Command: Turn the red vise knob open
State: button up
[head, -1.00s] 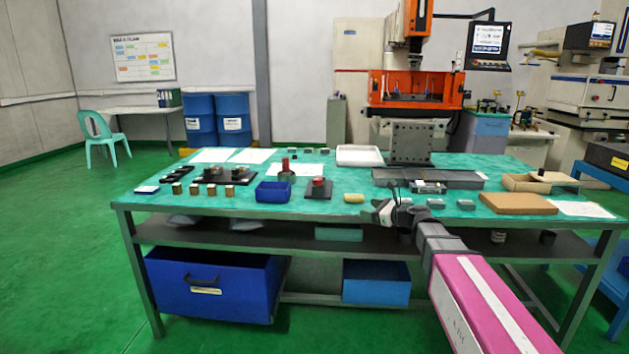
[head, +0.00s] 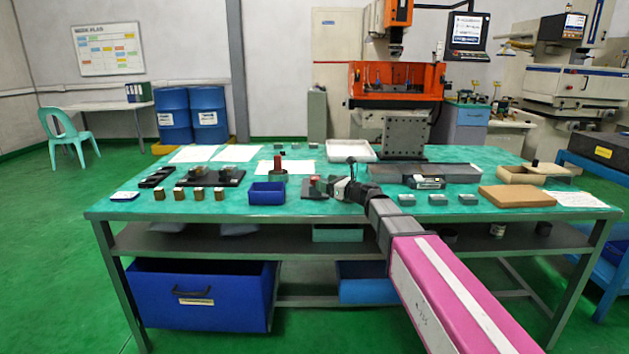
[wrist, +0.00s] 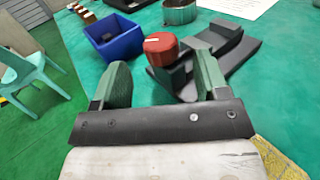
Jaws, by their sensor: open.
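The red vise knob (wrist: 160,47) is a short round cylinder on the dark vise (wrist: 222,55), which lies on the green table top. In the wrist view the knob shows just beyond and between the two green fingers of my gripper (wrist: 158,78). The fingers are apart and nothing is held. In the head view the knob (head: 314,181) sits at the left tip of my gripper (head: 326,186), which partly hides the vise. I cannot tell whether a finger touches the knob.
A blue bin (head: 267,193) stands left of the vise, with a taller red-topped piece (head: 279,166) behind. Small brown-fronted blocks (head: 190,194) are farther left. A grey tray (head: 455,172) and cardboard-brown slab (head: 517,196) lie to the right. A yellow piece (wrist: 280,158) shows near my wrist.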

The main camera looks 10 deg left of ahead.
aim_at(316, 178)
jog(key=shift+x, duration=2.8)
jog(key=c, duration=0.9)
